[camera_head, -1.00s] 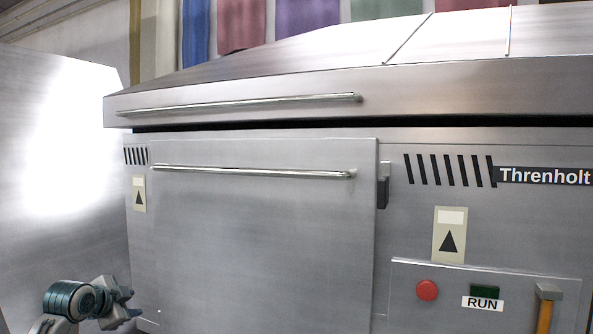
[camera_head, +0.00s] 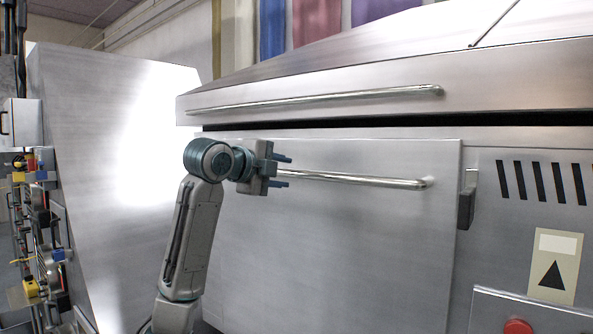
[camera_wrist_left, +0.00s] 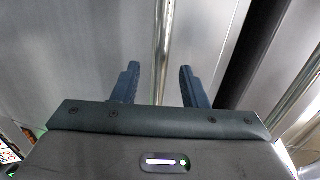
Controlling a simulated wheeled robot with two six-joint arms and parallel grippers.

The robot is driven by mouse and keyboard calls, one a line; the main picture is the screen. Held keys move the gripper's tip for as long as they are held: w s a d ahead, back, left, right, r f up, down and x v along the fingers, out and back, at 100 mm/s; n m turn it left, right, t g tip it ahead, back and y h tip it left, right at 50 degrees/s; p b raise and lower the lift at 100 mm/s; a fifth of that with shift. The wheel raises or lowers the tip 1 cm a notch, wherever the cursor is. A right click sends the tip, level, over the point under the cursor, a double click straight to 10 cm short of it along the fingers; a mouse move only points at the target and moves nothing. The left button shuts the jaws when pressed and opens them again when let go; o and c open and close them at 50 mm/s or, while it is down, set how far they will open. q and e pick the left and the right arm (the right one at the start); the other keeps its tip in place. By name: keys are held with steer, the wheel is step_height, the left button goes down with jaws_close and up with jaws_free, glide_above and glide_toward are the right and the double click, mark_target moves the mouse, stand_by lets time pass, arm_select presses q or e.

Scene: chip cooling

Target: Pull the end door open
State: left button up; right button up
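The end door (camera_head: 350,240) is a flat steel panel on the front of the machine. Its bar handle (camera_head: 360,180) runs level near the top edge and shows in the left wrist view (camera_wrist_left: 163,50). My left gripper (camera_head: 284,171) is at the left part of the handle. In the left wrist view its two fingers (camera_wrist_left: 156,85) are apart, with the bar passing between them and a gap on each side. The door looks closed. A latch block (camera_head: 467,198) sits at the door's right edge. My right gripper is not in view.
A second bar handle (camera_head: 330,97) runs along the hood above the door. A large steel panel (camera_head: 90,150) stands to the left. A red button (camera_head: 517,327) and warning label (camera_head: 553,265) are at the lower right.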

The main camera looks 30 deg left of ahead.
mark_target(291, 173)
arm_select(q)
steer(key=p+x, duration=0.1)
steer(key=x, duration=0.4)
steer(key=shift+s, duration=0.1)
jaws_close()
